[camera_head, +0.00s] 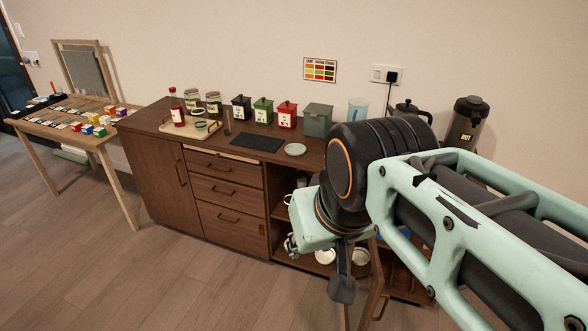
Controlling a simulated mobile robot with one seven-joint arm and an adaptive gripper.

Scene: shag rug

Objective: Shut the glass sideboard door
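The brown wooden sideboard (150,135) stands against the wall. Its right part is an open compartment with shelves, where dishes show. The glass door (376,285) stands swung open toward me at the right of this compartment, seen nearly edge-on, with a handle (382,307) low on it. My arm hides its upper part, and I cannot make out the glass clearly. My gripper (340,284) hangs in front of the open compartment, just left of the door in the picture. A dark finger points down. I cannot tell whether it touches the door or how far its fingers are apart.
Jars, coloured canisters (263,111), a small plate (295,149) and a dark flask (467,122) stand on the sideboard top. A wooden table (62,133) with small coloured boxes is at the left. The wooden floor (190,285) in front is clear.

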